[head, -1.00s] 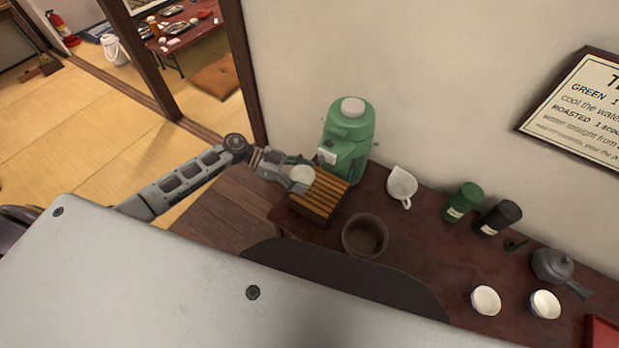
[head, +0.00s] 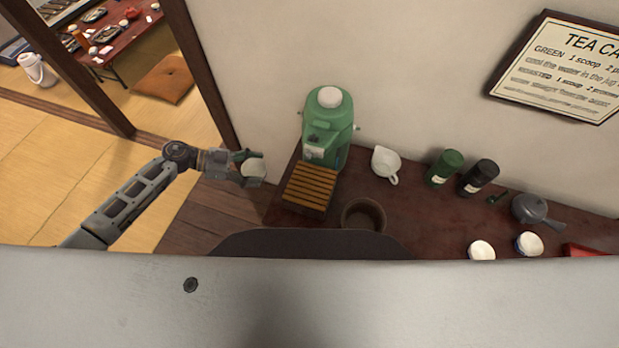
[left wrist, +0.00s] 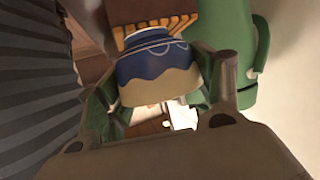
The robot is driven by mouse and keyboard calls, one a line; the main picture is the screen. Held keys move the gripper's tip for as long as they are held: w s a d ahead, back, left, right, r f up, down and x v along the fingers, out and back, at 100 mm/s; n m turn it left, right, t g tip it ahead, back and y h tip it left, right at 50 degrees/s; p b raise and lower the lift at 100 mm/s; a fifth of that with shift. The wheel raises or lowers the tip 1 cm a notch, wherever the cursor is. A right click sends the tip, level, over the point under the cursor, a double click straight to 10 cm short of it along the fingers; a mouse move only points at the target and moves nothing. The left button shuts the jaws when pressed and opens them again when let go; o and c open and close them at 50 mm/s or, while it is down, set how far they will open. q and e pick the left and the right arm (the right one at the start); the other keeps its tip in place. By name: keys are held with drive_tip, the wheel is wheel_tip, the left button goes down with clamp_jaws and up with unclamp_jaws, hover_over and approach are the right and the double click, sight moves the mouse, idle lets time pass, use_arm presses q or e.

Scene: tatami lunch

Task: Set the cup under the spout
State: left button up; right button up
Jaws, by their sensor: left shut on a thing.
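My left gripper (head: 250,166) is shut on a cup (head: 254,172), pale in the head view. In the left wrist view the cup (left wrist: 158,70) shows a blue wavy band between the fingers. The cup is in the air, left of the green dispenser (head: 328,125) and of the slatted wooden stand (head: 310,188) in front of it. The dispenser also shows at the right of the left wrist view (left wrist: 232,50), with the slats (left wrist: 160,27) beyond the cup. The spout is hard to make out. My right gripper is not in view.
A brown round bowl (head: 363,214) stands right of the slatted stand. A white jug (head: 385,165), a green canister (head: 444,167), a black canister (head: 479,177), a grey teapot (head: 533,208) and two cups (head: 481,250) (head: 528,243) stand further right.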

use_arm(q)
drive_tip(key=shift+d, duration=0.15)
drive_tip(key=d+b, duration=0.1)
drive_tip(key=d, duration=0.4)
drive_tip(key=d+b, duration=0.1)
drive_tip(key=d, duration=0.3)
drive_tip(key=w+d+b, duration=0.1)
drive_tip(key=d, duration=0.4)
drive_tip(key=shift+w+d, duration=0.1)
drive_tip(key=shift+d, duration=0.25)
drive_tip(key=shift+d+b, duration=0.4)
drive_tip(key=shift+d, duration=0.35)
